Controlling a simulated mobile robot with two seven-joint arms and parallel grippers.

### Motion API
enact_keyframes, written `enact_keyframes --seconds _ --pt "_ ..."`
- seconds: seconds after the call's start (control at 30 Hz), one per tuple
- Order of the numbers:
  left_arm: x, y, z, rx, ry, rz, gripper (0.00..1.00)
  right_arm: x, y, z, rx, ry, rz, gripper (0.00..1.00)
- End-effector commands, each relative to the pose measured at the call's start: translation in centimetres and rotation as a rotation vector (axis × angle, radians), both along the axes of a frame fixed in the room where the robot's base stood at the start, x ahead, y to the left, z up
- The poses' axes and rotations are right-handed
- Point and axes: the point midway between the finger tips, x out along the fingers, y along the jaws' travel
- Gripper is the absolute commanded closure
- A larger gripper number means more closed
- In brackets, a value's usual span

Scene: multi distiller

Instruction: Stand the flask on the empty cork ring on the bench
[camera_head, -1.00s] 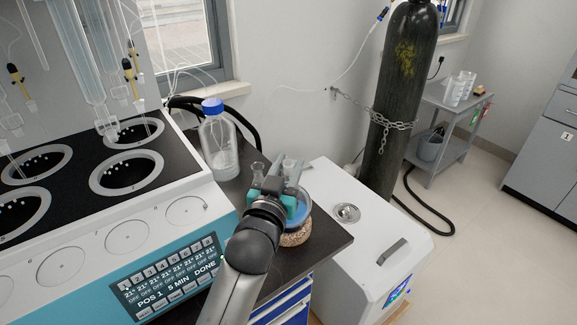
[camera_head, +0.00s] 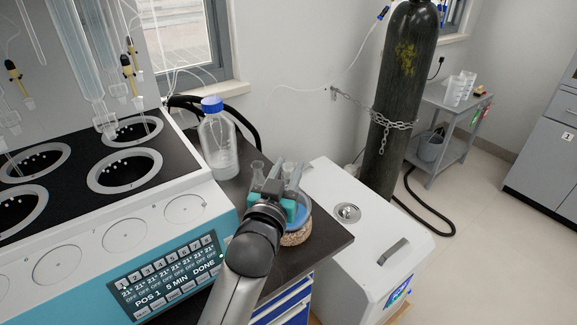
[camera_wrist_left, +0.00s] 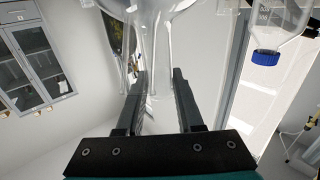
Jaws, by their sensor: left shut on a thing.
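The glass flask with blue liquid (camera_head: 303,218) is at the right of the dark bench top, partly hidden by my left gripper. The cork ring (camera_head: 295,238) shows beneath it, mostly covered. The flask looks upright over the ring, but I cannot tell whether it rests fully on it. My left gripper (camera_head: 281,182) is shut on the flask's glass upper part. In the left wrist view the clear glass neck (camera_wrist_left: 156,50) runs between the two fingers. My right gripper is not in view.
A blue-capped bottle (camera_head: 218,148) stands behind and left of the gripper. A clear glass neck (camera_head: 257,171) shows just left of the gripper. The distiller (camera_head: 183,210) is on the left. A white cabinet unit (camera_head: 345,240) and a chained gas cylinder (camera_head: 397,110) are on the right.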

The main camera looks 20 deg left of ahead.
Motion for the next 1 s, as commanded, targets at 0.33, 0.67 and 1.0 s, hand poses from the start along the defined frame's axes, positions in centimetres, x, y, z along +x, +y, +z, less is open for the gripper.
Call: enact_keyframes --seconds 0.33,0.67,1.0 --pt "0.0 -0.02 0.02 0.0 -0.003 0.0 1.0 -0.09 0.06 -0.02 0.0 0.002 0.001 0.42" --pt "0.0 -0.01 -0.22 0.0 -0.003 0.0 0.47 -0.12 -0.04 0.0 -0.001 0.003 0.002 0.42" --pt "-0.01 -0.01 -0.31 0.0 0.0 0.0 0.29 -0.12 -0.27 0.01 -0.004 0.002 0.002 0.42"
